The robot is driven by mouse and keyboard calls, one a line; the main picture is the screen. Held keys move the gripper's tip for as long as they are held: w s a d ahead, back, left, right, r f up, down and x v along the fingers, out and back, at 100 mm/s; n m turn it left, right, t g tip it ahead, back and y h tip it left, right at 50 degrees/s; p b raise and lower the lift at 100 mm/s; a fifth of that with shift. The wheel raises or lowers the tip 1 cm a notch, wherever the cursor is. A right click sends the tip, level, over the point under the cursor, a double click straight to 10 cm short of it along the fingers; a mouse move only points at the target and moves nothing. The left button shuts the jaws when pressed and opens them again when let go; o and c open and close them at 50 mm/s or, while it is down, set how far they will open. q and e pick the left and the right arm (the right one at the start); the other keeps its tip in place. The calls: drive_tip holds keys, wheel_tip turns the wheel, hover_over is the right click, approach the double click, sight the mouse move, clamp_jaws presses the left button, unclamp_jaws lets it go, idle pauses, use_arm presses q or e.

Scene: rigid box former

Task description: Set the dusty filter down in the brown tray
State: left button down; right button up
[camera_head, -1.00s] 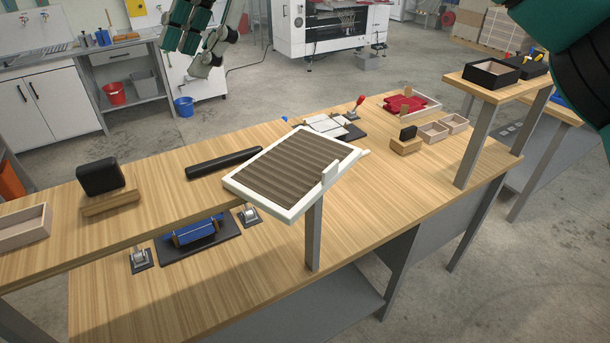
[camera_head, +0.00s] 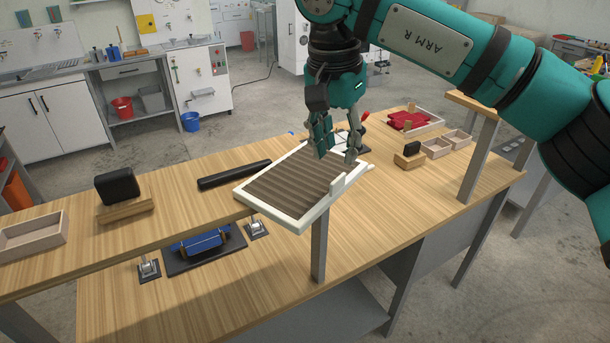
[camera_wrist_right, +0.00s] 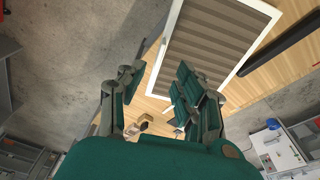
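The filter (camera_head: 296,181), brown pleats in a white frame, lies at the right end of the raised wooden shelf, above a grey post. My right gripper (camera_head: 337,153) is open, pointing down by the filter's far right corner, with nothing seen between its fingers. In the right wrist view the open fingers (camera_wrist_right: 160,85) show beside the filter's frame (camera_wrist_right: 172,48); contact cannot be told. A light brown wooden tray (camera_head: 40,240) stands at the left end of the shelf and looks empty. My left gripper is out of view.
A black block on a wooden stand (camera_head: 122,205) and a black bar (camera_head: 234,174) are left of the filter. A blue part on a dark mat (camera_head: 205,252) lies on the lower bench. A wooden tray with red parts (camera_head: 428,128) and small wooden boxes (camera_head: 437,150) stand at the right.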

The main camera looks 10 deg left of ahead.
sight(338, 178)
drive_tip(key=shift+f, duration=0.6)
drive_tip(key=shift+w+f+p, duration=0.1)
drive_tip(key=shift+f+p, duration=0.2)
drive_tip(key=shift+p, duration=0.15)
drive_tip(key=f, duration=0.1)
drive_tip(key=f+p, duration=0.2)
drive_tip(key=shift+w+d+f, duration=0.2)
drive_tip(key=shift+d+f, duration=0.05)
drive_tip(key=shift+f, duration=0.05)
drive_tip(key=shift+w+f, duration=0.1)
drive_tip(key=shift+f, duration=0.35)
clamp_jaws()
